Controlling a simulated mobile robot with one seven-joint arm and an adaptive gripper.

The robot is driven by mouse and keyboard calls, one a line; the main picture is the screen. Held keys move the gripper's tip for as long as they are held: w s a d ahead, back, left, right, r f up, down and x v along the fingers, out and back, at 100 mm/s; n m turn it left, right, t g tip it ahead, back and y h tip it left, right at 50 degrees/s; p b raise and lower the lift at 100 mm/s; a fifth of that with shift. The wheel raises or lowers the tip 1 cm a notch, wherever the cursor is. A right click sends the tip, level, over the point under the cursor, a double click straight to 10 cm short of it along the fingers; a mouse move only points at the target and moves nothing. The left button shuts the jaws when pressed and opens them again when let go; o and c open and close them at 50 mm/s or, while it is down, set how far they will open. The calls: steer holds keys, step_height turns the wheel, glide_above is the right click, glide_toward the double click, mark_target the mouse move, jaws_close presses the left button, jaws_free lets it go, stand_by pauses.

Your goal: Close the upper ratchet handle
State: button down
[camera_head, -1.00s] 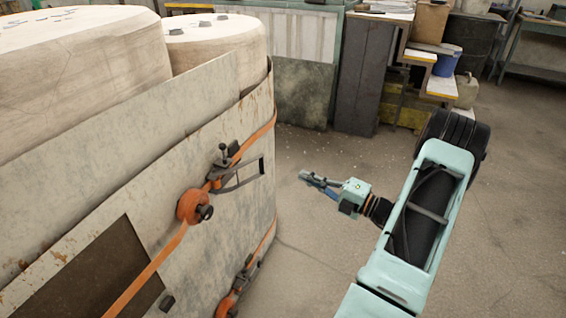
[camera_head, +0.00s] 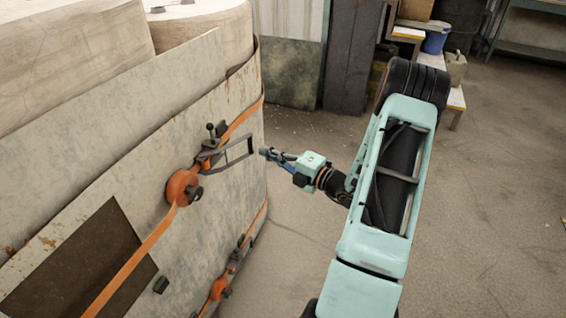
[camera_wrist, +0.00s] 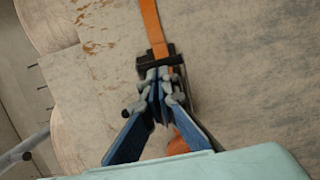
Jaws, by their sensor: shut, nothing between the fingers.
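The upper ratchet (camera_head: 208,150) sits on an orange strap on the worn grey panel. Its dark frame-like handle (camera_head: 237,153) stands out to the right, away from the panel, so it is open. My gripper (camera_head: 268,153) is shut and empty, with its tips just right of the handle's free end in the head view. I cannot tell whether they touch. In the wrist view my shut blue-and-grey fingers (camera_wrist: 160,82) overlap the dark ratchet metal (camera_wrist: 150,61), with the orange strap (camera_wrist: 152,22) above it. The fingers hide part of the ratchet.
A lower ratchet (camera_head: 222,285) is on a second orange strap beneath. Large pale rolls (camera_head: 70,60) stand behind the panel (camera_head: 225,210). The floor (camera_head: 300,225) to the right of the panel is clear. Steps and a blue bucket (camera_head: 436,40) stand at the back.

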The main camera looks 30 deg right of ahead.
mark_target(248, 137)
steer(key=shift+x, duration=1.5)
steer(key=w+n+g+y, duration=0.1)
steer(key=w, duration=0.1)
steer(key=w+n+g+y, duration=0.1)
steer(key=w+y, duration=0.1)
steer(key=w, duration=0.1)
steer(key=w+n+g+y+p, duration=0.1)
steer(key=w+n+y, duration=0.1)
steer(key=shift+w+a, duration=0.3)
steer(key=shift+a, duration=0.05)
steer(key=shift+s, duration=0.1)
